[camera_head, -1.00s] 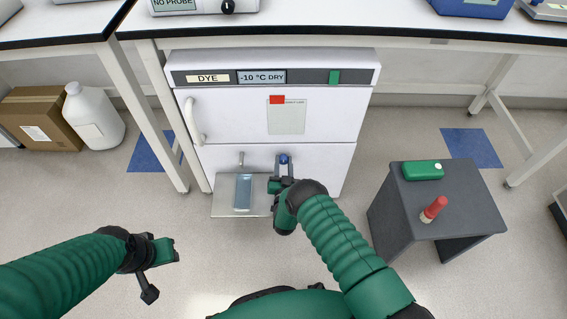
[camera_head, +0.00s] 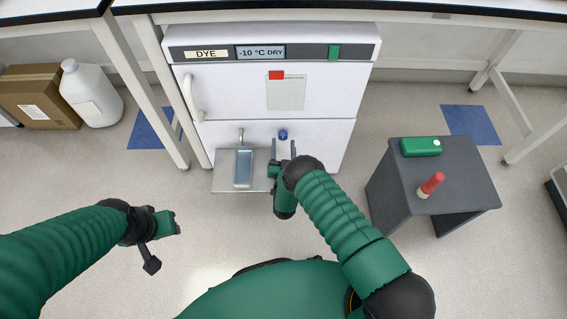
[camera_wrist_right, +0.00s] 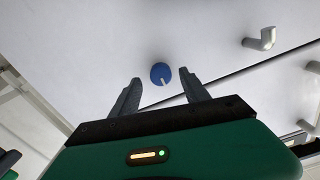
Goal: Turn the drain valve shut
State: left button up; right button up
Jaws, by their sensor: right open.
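The drain valve appears to be the blue round knob (camera_head: 283,134) on the lower white front of the freezer (camera_head: 325,140), right of a small spout (camera_head: 241,137). In the right wrist view the knob (camera_wrist_right: 160,74) carries a white mark pointing down and slightly right. My right gripper (camera_head: 284,148) is open and empty, just in front of and below the knob in the head view. In the right wrist view the two fingers (camera_wrist_right: 160,92) are spread wide, with the knob beyond and between them, apart from both. My left gripper (camera_head: 171,224) is low at the left, away from the freezer; its fingers are unclear.
A shelf with a blue-grey pan (camera_head: 243,168) projects below the spout, left of my right gripper. A grey side table (camera_head: 466,183) at the right holds a green box (camera_head: 420,147) and a red-topped item (camera_head: 431,185). A bench edge (camera_head: 300,10) overhangs the freezer.

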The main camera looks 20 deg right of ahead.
jog(key=p+v, duration=0.3)
jog(key=v, duration=1.1)
jog(key=shift+p, duration=0.4)
jog(key=shift+w, duration=0.1)
